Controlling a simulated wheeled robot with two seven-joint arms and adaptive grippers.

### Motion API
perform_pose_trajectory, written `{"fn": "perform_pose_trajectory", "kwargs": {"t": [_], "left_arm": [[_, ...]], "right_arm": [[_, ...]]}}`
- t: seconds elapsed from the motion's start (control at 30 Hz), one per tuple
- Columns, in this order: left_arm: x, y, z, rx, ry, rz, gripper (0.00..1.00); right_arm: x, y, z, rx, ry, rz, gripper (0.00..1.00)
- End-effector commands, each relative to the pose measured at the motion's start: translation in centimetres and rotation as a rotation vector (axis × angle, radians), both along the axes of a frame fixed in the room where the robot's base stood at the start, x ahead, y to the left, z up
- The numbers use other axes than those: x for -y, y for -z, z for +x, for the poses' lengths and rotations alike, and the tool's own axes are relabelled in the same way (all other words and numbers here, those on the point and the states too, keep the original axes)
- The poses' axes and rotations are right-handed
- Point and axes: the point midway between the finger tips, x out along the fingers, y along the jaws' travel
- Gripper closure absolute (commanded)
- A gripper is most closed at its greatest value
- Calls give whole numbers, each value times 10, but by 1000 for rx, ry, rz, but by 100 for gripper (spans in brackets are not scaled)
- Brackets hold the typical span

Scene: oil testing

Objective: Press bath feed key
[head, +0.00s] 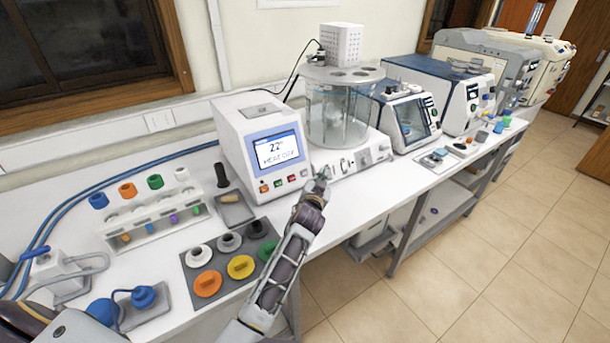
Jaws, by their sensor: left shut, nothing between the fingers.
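My left gripper (321,181) is shut and empty. Its tip is at the front left of the water bath's white base (376,151), close to the lower right corner of the control unit (236,126). I cannot tell whether it touches anything. The unit has a lit blue-white screen (276,149) and a row of small keys (278,183) below it. The clear glass bath (338,115) stands on the base, which has several small controls on its front. No key label is readable, so I cannot tell which one is the bath feed key. My right gripper is not in view.
A grey mat (190,268) with several coloured round caps lies left of my arm. Behind it are a white tube rack (153,224) and a small tray (235,211).

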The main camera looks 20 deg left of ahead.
Motion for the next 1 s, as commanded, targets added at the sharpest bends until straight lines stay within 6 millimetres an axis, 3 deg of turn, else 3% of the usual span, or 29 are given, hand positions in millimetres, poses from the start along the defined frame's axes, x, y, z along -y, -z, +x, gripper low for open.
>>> {"fn": "perform_pose_trajectory", "kwargs": {"t": [0.6, 1.0], "left_arm": [[-40, 20, 31, 0, -1, 1, 100], [-48, 24, 37, 1, 0, 0, 100]], "right_arm": [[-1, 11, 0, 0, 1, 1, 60], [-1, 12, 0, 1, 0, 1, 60]]}}
